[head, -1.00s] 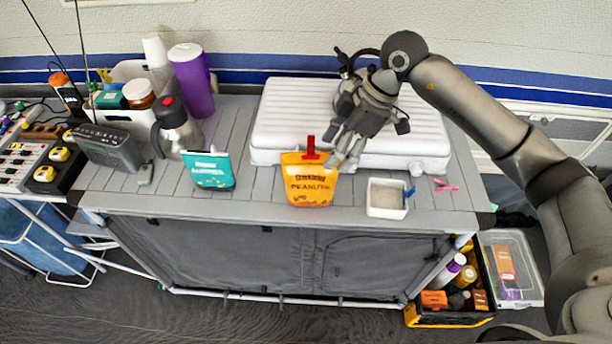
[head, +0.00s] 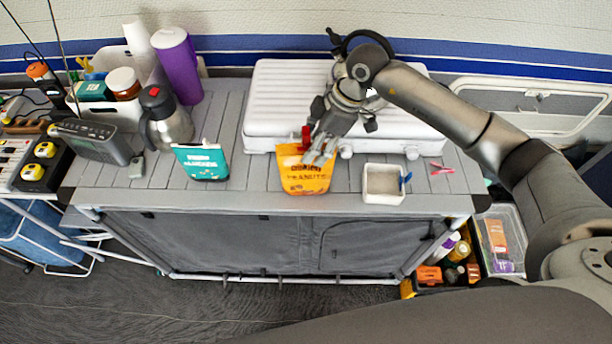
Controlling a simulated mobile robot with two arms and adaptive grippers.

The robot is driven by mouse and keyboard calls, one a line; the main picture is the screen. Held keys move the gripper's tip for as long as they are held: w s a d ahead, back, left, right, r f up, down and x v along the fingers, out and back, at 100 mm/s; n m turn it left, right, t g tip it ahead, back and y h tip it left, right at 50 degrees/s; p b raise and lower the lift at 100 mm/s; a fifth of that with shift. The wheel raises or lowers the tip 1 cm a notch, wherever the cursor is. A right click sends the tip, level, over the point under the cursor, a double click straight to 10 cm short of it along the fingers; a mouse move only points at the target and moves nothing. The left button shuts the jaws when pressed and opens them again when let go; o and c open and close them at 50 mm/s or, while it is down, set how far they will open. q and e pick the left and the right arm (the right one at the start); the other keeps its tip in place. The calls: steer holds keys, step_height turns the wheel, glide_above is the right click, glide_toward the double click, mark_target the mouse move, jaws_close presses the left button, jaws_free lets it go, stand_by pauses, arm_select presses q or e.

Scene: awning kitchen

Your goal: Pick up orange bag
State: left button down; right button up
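My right gripper (head: 320,153) reaches down from the back right to the bag's top right. Its fingertips overlap the bag's upper edge and look slightly apart. I cannot tell whether they touch the bag. The fingers hide part of the bag's top. My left gripper is not in view.
A teal bag (head: 202,162) stands left of the orange bag, and a small white bin (head: 384,196) stands to its right. A ridged white case (head: 285,95) lies behind. A steel jug (head: 166,118), purple tumbler (head: 180,65) and radio (head: 95,140) stand at the left.

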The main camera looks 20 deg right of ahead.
mark_target(306, 168)
steer(key=x, duration=0.1)
steer(key=p+x, duration=0.1)
steer(key=x, duration=0.1)
steer(key=shift+s+f, duration=0.15)
steer(key=shift+s, duration=0.1)
steer(key=shift+w+f, duration=0.1)
steer(key=shift+f, duration=0.15)
steer(key=c, duration=1.1)
